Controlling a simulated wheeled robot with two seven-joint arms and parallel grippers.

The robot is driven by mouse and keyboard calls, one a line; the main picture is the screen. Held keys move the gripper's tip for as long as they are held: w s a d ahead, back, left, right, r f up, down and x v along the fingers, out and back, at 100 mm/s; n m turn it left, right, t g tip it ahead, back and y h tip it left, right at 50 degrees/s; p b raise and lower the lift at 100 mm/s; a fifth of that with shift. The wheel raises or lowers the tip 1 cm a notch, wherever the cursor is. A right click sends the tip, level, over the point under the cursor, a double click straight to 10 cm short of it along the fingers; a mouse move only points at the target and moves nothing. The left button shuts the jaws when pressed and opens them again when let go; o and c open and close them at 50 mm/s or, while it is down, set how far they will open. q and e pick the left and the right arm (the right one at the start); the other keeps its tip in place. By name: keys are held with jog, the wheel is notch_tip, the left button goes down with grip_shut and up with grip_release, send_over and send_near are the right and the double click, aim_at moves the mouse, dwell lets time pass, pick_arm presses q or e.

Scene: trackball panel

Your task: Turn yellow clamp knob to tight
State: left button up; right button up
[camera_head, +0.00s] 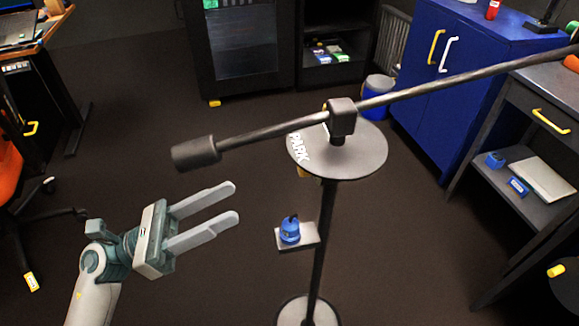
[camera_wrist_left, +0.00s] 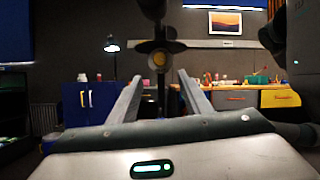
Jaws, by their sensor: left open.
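A black stand carries a round grey disc (camera_head: 365,155) lettered PARK. In the left wrist view a round yellow knob (camera_wrist_left: 159,60) with a dark surround sits just under the disc, seen face-on. In the head view only a small yellow part (camera_head: 301,184) shows below the disc's left edge; the rest is hidden. My left gripper (camera_head: 235,202) is open and empty, left of the stand, its fingers pointing towards it. In the left wrist view the knob appears just above and between the fingertips (camera_wrist_left: 160,78), apart from them. Its tight or loose setting cannot be read.
A long bar (camera_head: 260,132) with a grey end cap (camera_head: 195,153) crosses above the disc, held in a clamp block (camera_head: 342,117).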

aim_at(298, 169)
pick_arm(q)
jog(key=p+x, duration=0.3)
jog(key=x, duration=0.8)
jog(key=shift+w+d+r, duration=0.15)
jog(key=shift+d+r, duration=0.05)
jog(key=shift+x, duration=0.75)
jog(key=shift+f, duration=0.1)
pick_arm(e)
jog(key=s+d+g, duration=0.1)
jog(key=s+d+g+h, duration=0.1)
jog(key=d, duration=0.1)
jog(key=s+d, duration=0.1)
jog(key=d, duration=0.1)
jog(key=shift+s+g+h, duration=0.15)
jog(key=shift+g+h, duration=0.25)
pick_arm(q)
jog(key=c, duration=1.1)
